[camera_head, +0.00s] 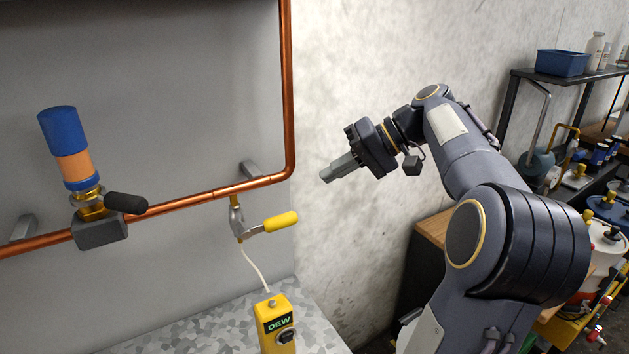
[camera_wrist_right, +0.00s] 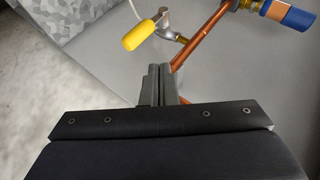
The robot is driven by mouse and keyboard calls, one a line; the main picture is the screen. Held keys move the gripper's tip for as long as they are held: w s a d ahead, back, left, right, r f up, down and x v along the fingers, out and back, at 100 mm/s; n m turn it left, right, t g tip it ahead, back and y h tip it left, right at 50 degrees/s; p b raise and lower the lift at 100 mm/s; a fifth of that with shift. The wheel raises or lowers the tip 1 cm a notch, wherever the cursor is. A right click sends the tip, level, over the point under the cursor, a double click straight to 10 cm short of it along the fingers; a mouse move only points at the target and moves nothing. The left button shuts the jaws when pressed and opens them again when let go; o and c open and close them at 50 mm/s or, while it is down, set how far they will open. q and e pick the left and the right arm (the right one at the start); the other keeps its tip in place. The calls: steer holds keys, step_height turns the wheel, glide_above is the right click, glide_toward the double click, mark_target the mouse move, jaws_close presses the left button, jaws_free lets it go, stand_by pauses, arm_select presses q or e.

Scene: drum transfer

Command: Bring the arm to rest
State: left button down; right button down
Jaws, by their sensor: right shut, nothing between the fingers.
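My right arm (camera_head: 470,165) reaches in from the right in the head view. Its gripper (camera_head: 326,175) points left, held in the air in front of the pale wall, to the right of the copper pipe. The fingers are shut with nothing between them. In the right wrist view the two fingers of the right gripper (camera_wrist_right: 160,72) lie side by side, with the copper pipe (camera_wrist_right: 205,42) beyond them. My left gripper does not show in either view.
The copper pipe (camera_head: 289,90) runs along the grey panel. A yellow DEW meter (camera_head: 274,325) stands below. A shelf (camera_head: 560,77) with a blue bin (camera_head: 562,63) and several containers is at right.

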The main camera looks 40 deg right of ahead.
steer(key=shift+s+d+r, duration=0.2)
steer(key=s+a+f+n+h, duration=0.1)
steer(key=s+a+f, duration=0.3)
steer(key=a+f, duration=0.2)
steer(key=s+a+f+n+g+h+p, duration=0.1)
steer(key=s+a+f, duration=0.4)
steer(key=a, duration=0.5)
steer(key=s+a+f+n+g+h, duration=0.1)
steer(key=s+a+f, duration=0.3)
steer(key=a+f, duration=0.4)
steer(key=shift+s+f+h, duration=0.35)
steer(key=shift+f+h, duration=0.05)
steer(key=shift+f, duration=0.15)
